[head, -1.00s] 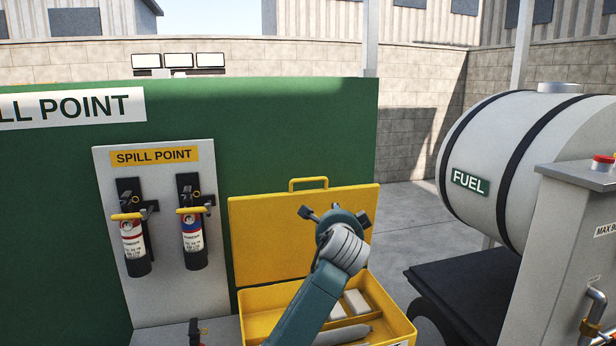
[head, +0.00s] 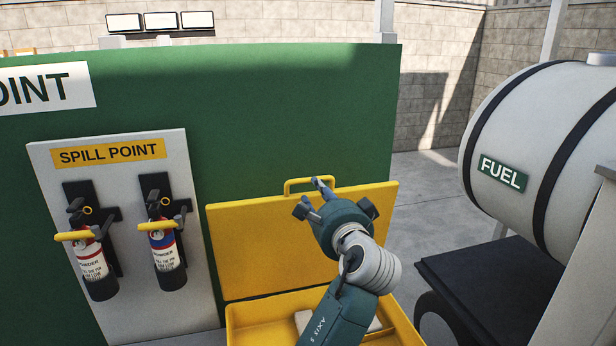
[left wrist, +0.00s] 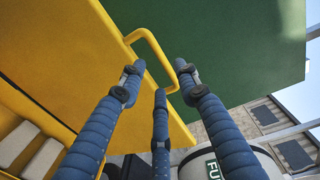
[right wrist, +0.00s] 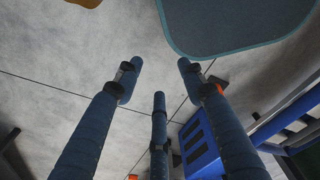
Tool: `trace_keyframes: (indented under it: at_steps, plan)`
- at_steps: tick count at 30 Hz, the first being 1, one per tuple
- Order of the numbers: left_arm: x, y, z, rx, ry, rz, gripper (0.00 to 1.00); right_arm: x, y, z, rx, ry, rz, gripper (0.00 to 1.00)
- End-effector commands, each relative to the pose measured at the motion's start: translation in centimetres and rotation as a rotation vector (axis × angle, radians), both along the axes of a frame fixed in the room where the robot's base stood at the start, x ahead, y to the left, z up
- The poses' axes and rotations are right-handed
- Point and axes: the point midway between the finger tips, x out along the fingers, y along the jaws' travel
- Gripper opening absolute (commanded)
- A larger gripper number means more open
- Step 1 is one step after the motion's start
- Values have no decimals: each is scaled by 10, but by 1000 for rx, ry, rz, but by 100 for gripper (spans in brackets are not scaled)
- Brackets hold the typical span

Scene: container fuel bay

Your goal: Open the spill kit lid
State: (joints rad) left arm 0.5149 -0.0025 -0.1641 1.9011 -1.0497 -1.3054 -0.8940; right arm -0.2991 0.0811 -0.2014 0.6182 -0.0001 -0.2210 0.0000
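The yellow spill kit lid (head: 255,240) stands up, open, at the back of its yellow box (head: 250,315) in the head view. Its handle (head: 308,183) is on the top edge. My left gripper (head: 328,200) is in front of the lid's upper part, just right of the handle in the picture. In the left wrist view its fingers (left wrist: 158,72) are spread, with the handle (left wrist: 150,45) just beyond the tips. No grip on it shows. My right gripper (right wrist: 157,68) is open and empty above grey floor, seen only in the right wrist view.
Two fire extinguishers (head: 92,260) hang on the spill point board (head: 130,165) at left. A green panel (head: 300,110) stands behind the lid. The fuel tank (head: 500,205) and a black platform (head: 480,265) are to the right. A blue object (right wrist: 200,145) lies below my right gripper.

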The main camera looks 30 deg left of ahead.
Motion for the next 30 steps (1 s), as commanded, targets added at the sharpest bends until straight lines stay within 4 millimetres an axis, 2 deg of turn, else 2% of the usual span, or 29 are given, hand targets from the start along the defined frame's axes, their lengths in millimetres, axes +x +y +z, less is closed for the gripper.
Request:
trace_keyframes:
  at_steps: [1, 5, 8, 12, 17, 25, 26, 30]
  plan:
    - [6, 10, 4, 4, 5, 5, 32, -9, -3, 9, -4, 13, 1, 40]
    - [23, 29, 3, 3, 4, 4, 32, -20, -9, 19, -11, 28, 1, 40]
    - [35, 42, 1, 3, 4, 2, 32, -18, -10, 26, -12, 24, 1, 40]
    - [47, 56, -1, 3, 3, 2, 32, -2, -6, 34, -6, 2, -1, 40]
    - [54, 63, -4, 1, 2, 0, 32, 14, 3, 38, 4, -23, -3, 40]
    - [54, 64, -5, 1, 1, 0, 32, 5, 8, 36, 10, -9, -5, 40]
    - [54, 64, -5, 1, 1, 0, 28, 3, 8, 36, 10, -6, -5, 40]
    - [54, 64, -5, 1, 1, 0, 1, -3, 6, 36, 7, 3, -4, 40]
